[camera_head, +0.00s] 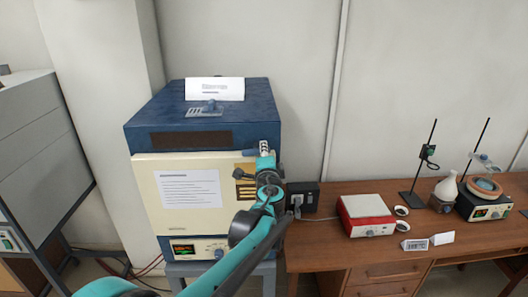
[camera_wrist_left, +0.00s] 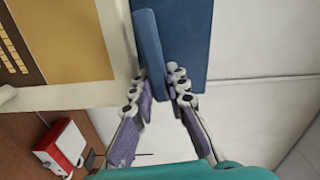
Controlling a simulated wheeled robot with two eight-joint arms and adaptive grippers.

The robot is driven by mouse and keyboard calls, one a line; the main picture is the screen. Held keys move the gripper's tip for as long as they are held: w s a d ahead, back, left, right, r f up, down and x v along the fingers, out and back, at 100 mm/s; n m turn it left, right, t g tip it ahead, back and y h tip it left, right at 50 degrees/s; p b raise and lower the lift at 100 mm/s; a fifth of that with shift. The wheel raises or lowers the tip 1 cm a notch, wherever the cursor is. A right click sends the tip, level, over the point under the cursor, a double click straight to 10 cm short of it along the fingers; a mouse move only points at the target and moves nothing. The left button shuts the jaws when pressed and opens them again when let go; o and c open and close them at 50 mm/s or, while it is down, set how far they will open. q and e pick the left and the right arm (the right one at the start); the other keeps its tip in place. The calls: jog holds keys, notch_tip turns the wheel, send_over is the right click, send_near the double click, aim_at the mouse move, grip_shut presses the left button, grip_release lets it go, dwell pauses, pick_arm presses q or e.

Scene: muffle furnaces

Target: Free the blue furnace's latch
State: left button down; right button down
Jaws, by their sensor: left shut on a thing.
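The blue furnace (camera_head: 200,115) stands at the left centre with its cream door (camera_head: 150,205) closed against the front. The blue latch handle (camera_head: 250,153) is at the door's upper right edge, partly hidden by my left gripper (camera_head: 265,148). In the left wrist view the latch handle (camera_wrist_left: 150,42) is a blue bar whose lower end sits between the fingertips of my left gripper (camera_wrist_left: 161,82), which is shut on it. My right gripper is in neither view.
A wooden desk (camera_head: 340,255) on the right carries a red-and-white device (camera_head: 366,216), a black box (camera_head: 303,197), a flask and stands. A grey cabinet (camera_head: 30,130) stands at the far left. Papers and a small rack lie on the furnace top.

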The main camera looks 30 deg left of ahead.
pick_arm(q)
jog(key=shift+f, duration=0.1)
dwell(0.4)
jog(key=c, duration=1.5)
grip_release()
jog(key=shift+d, duration=0.1)
jog(key=shift+v, duration=4.05)
